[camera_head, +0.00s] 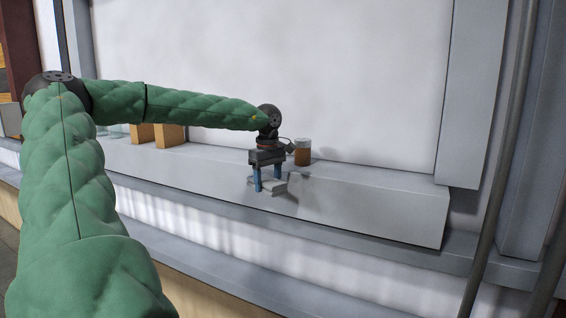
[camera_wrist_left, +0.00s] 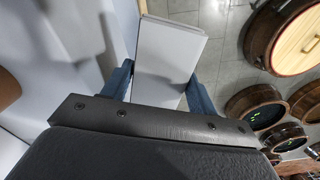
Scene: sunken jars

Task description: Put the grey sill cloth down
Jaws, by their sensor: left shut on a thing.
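The grey sill cloth (camera_head: 272,187) is a flat, pale grey folded piece between the blue fingers of my left gripper (camera_head: 270,182). The gripper points down at the front part of the grey sill (camera_head: 350,200) and is shut on the cloth. In the left wrist view the cloth (camera_wrist_left: 168,60) reaches out beyond the fingers of my left gripper (camera_wrist_left: 160,88). I cannot tell whether the cloth touches the sill. My right gripper is in neither view.
A jar with brown contents (camera_head: 303,152) stands on the sill just behind and right of my left gripper. Tan blocks (camera_head: 170,135) stand farther left, partly behind my arm. The sill right of the gripper is clear. Round wooden barrel-like things (camera_wrist_left: 290,35) show below in the left wrist view.

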